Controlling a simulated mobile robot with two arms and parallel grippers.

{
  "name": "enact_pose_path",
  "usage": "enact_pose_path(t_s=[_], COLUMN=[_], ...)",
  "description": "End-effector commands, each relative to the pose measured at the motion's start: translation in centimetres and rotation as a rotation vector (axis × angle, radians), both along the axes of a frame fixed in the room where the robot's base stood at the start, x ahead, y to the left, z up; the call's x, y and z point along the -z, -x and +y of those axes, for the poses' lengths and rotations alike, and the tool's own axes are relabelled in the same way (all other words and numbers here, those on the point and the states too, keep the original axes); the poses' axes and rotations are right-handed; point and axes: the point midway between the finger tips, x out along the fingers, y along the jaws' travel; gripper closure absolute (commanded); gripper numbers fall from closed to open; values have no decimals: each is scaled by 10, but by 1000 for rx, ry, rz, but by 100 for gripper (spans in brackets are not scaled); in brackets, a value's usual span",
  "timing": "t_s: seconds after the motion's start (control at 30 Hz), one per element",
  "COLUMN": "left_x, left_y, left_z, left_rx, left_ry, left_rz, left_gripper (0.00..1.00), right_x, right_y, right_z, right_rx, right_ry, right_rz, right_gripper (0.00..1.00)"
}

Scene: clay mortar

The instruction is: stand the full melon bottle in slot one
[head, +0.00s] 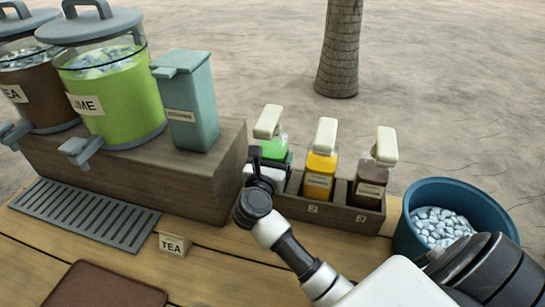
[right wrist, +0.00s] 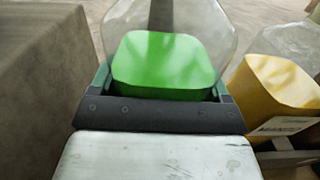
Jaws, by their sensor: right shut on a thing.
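A bottle of green liquid (head: 274,149) with a cream pump head stands upright at the left end of the dark bottle rack (head: 341,215), where slot one would be. Its label is hidden, so I cannot read "melon". My right gripper (head: 262,166) is shut on it from the front left. In the right wrist view, the green liquid (right wrist: 164,62) fills the clear bottle between the fingers, with clear wall above it. My gripper hides the bottle's base, so I cannot tell whether it rests on the slot floor. My left gripper is not in view.
A yellow bottle (head: 320,168) and a brown bottle (head: 370,180) stand in the rack's other slots. A blue ice bucket (head: 408,222) is at the right. A wooden riser (head: 190,190) with the lime dispenser (head: 110,85) and a teal bin (head: 190,110) stands close left.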

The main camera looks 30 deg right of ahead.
Motion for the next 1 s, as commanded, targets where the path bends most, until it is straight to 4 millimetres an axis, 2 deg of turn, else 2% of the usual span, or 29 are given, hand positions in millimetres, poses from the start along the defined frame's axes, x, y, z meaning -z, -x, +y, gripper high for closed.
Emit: enact_pose_path(t_s=[0.47,1.0], left_x=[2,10], left_y=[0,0], left_z=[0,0], left_rx=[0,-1], left_ry=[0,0], left_rz=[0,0], left_gripper=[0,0], right_x=[0,9], right_y=[1,1], right_z=[1,1], right_rx=[0,0], right_ry=[2,2], right_rz=[-4,-4], right_gripper=[73,73])
